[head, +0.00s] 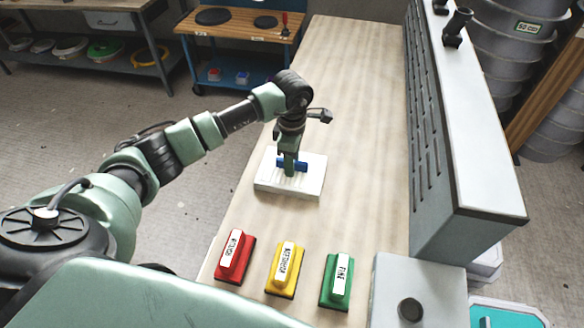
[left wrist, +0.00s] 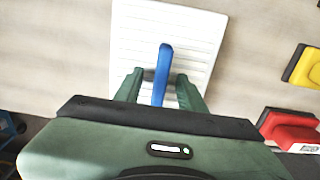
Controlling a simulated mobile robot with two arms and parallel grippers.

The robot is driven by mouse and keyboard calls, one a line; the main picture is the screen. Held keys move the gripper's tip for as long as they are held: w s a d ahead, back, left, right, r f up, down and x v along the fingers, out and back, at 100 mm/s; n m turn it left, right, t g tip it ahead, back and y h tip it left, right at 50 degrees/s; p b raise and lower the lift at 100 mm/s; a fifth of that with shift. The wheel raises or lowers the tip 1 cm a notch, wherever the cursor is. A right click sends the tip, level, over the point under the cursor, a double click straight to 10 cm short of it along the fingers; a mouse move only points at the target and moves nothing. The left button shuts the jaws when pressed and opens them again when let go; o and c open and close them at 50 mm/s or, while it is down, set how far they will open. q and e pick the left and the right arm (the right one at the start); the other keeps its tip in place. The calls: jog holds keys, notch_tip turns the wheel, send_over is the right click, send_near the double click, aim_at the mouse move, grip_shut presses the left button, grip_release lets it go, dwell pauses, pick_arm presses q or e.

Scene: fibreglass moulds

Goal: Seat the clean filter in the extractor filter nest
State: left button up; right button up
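The clean filter (head: 312,172) is a white slab with a ribbed top and a blue bar handle (head: 298,163). It lies flat on the wooden bench; the left wrist view also shows the filter (left wrist: 205,45) and its handle (left wrist: 163,65). My left gripper (head: 289,168) points down over the filter. In the left wrist view its green fingers (left wrist: 160,88) stand on either side of the handle, with gaps beside it, so it is open. My right gripper is in neither view. I cannot make out the filter nest for certain.
Red (head: 235,257), yellow (head: 285,268) and green (head: 337,281) labelled blocks line the bench's near edge. A tall slotted grey unit (head: 432,130) runs along the bench's right side, with a grey box (head: 390,275) in front. The bench (head: 345,70) is clear beyond the filter.

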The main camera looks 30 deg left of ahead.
pick_arm(q)
grip_shut()
dwell(1.4)
